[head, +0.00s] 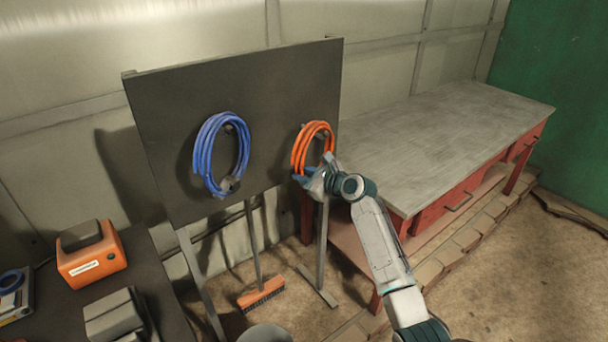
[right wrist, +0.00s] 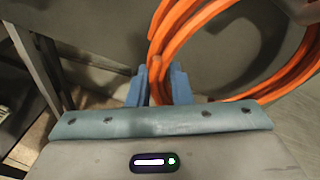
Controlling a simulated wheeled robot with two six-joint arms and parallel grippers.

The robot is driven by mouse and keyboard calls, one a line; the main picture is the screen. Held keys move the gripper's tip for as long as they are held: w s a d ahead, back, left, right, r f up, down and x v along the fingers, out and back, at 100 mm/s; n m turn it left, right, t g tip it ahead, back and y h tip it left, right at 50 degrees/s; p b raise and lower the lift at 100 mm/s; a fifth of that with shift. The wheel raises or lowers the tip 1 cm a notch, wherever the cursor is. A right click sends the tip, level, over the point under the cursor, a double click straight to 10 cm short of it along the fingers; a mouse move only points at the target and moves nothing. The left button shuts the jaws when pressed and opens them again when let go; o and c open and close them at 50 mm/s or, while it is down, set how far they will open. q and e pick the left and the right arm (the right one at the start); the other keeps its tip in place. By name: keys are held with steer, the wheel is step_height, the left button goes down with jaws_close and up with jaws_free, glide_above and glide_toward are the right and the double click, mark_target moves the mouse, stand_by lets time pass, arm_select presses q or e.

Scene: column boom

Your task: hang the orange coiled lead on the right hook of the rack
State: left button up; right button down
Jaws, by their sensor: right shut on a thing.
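The orange coiled lead (head: 311,140) is up against the right part of the dark rack board (head: 270,95). My right gripper (head: 306,178) is shut on the lower left of the coil. In the right wrist view the orange loops (right wrist: 175,30) rise from between the blue fingers (right wrist: 160,88). A small dark part, likely the right hook (head: 321,133), shows within the coil's upper loop; I cannot tell whether the lead rests on it. A blue coiled lead (head: 198,150) hangs on the left of the board. My left gripper is out of view.
A grey-topped red workbench (head: 440,140) stands right of the rack, close to my right arm. A broom (head: 260,293) leans under the board. An orange case (head: 92,260) sits on a dark table at the lower left. Open floor lies at the lower right.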

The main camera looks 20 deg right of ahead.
steer(key=c, duration=1.2)
jaws_free()
steer(key=shift+c, duration=0.2)
steer(key=shift+f, duration=0.1)
steer(key=shift+s, duration=0.15)
